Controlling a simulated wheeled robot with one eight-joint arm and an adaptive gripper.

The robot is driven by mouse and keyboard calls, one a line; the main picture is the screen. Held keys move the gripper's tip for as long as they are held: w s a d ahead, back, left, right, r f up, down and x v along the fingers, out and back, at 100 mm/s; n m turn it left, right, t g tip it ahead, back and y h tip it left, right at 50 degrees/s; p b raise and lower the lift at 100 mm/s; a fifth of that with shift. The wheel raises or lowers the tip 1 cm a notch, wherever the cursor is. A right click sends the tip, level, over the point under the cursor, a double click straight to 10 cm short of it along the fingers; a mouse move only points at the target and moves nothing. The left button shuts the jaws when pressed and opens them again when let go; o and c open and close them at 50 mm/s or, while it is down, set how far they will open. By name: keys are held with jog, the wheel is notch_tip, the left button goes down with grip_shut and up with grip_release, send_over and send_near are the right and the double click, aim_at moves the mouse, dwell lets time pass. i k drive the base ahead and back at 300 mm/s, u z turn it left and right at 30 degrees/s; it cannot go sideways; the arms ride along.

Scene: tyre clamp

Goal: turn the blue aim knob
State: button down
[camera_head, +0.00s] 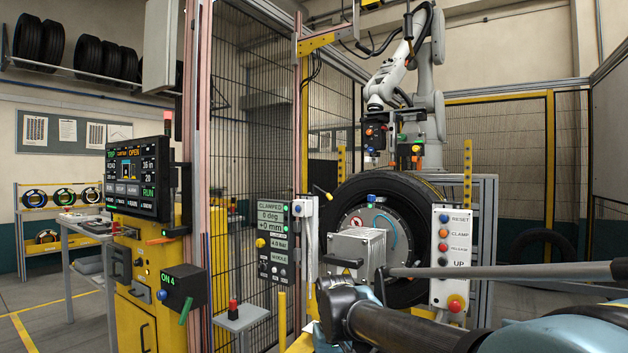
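Several blue round controls show, and I cannot tell for certain which is the aim knob. One blue knob (371,198) is at the top of the round clamp face in the tyre (412,205). I make out no gripper fingers, and nothing of mine visibly touches a blue control.
A panel (275,238) reads CLAMPED, 0 deg and +0 mm. A grey box (357,249) stands before the tyre. A long grey bar (505,272) crosses in front of the button panel. A mesh fence (255,120) runs left of the tyre. A white robot (390,80) stands behind.

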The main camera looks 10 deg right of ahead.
aim_at(162, 294)
jog(key=z, duration=1.15)
jog(key=k, duration=1.1)
jog(key=u, duration=1.65)
jog(key=i, duration=0.5)
jog(key=u, duration=0.05)
